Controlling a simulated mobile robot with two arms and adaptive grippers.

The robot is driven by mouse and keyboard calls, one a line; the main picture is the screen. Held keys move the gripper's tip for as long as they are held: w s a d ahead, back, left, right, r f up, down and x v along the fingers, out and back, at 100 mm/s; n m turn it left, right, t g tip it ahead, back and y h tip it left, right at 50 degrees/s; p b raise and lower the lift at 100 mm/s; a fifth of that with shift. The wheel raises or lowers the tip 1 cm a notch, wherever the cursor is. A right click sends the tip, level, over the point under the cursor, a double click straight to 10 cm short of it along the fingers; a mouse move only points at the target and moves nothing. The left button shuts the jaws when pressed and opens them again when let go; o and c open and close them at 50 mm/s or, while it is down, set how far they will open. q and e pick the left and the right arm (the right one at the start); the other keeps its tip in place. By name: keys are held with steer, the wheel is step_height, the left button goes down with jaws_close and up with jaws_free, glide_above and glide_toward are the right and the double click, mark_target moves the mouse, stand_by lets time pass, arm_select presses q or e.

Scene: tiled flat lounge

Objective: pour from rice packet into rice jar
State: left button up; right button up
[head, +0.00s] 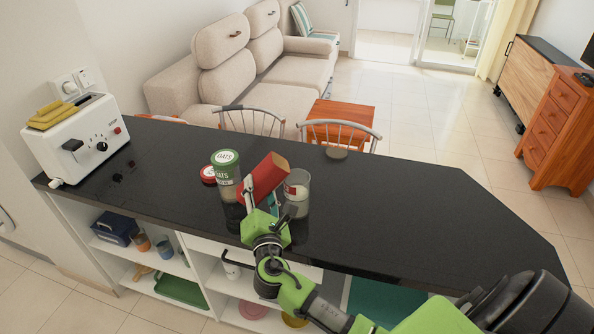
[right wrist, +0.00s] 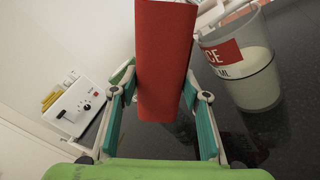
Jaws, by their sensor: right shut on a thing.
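The red rice packet (head: 266,178) is held above the dark counter, tilted with its upper end leaning right toward the rice jar. My right gripper (head: 262,202) is shut on it; in the right wrist view the packet (right wrist: 165,60) stands between the two fingers. The clear rice jar (head: 297,188) stands upright on the counter just right of the packet. In the right wrist view the jar (right wrist: 245,65) shows a red label and pale contents. I cannot see any rice falling, and the packet's opening is not clear. My left gripper is not in view.
A green oats container (head: 226,172) stands close left of the packet, with a red round item (head: 208,174) beside it. A white toaster (head: 82,140) stands at the left end. The counter's right part is clear.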

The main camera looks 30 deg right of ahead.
mark_target(256, 202)
steer(key=shift+r+n+p, duration=0.5)
steer(key=shift+r, duration=0.1)
steer(key=f+n, duration=0.1)
steer(key=f+n+b, duration=0.1)
steer(key=f, duration=0.1)
steer(key=a+f+n, duration=0.1)
steer(key=f, duration=0.1)
steer(key=shift+w, duration=0.3)
steer(key=shift+w+a+r+n+p, duration=0.15)
steer(key=shift+n+p, duration=0.25)
steer(key=shift+n, duration=0.3)
steer(key=n+p, duration=0.1)
steer(key=n, duration=0.1)
steer(key=shift+a+f+n+p, duration=0.2)
steer(key=shift+f+n+p, duration=0.15)
steer(key=shift+n, duration=0.05)
step_height(256, 202, up, 6)
steer(key=p, duration=0.5)
steer(key=shift+p, duration=0.4)
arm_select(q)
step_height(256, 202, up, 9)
arm_select(e)
steer(key=shift+f, duration=0.15)
steer(key=shift+f, duration=0.1)
